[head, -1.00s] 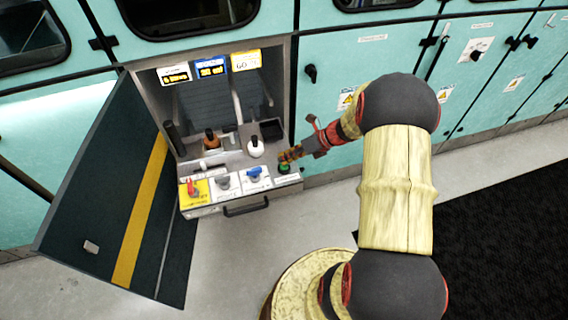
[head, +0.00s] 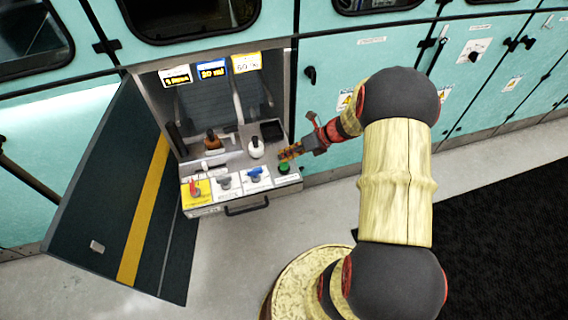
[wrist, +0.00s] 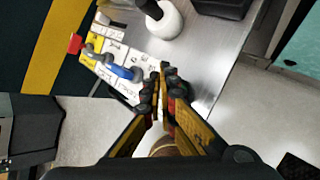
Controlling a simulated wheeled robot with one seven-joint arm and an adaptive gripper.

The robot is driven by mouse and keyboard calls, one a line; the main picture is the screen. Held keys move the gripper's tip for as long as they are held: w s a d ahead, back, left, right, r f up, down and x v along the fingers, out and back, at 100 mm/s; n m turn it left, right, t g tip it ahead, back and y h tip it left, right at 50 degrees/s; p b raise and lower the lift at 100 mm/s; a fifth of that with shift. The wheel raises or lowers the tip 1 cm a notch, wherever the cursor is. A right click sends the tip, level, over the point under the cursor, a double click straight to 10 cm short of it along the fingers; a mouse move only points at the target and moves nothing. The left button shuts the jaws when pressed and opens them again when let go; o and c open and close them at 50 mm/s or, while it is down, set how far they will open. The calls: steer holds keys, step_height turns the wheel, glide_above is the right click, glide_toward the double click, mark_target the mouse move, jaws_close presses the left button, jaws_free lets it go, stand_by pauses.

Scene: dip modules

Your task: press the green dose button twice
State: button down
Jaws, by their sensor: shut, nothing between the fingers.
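The green dose button (head: 284,168) sits at the right front corner of the metal module shelf, beside the labelled knobs. My gripper (head: 281,156) is just above and behind it in the head view, with its fingers together and empty. A small gap shows between fingertips and button in that view.
A red knob (head: 194,187), a grey knob (head: 224,181) and a blue knob (head: 255,173) stand left of the button. A white bottle (head: 256,149) and a brown bottle (head: 212,140) stand behind. The open door (head: 110,200) is at left. Displays (head: 211,68) hang above.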

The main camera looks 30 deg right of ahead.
steer(key=shift+r+p, duration=2.5)
steer(key=shift+r, duration=0.1)
steer(key=shift+f, duration=0.1)
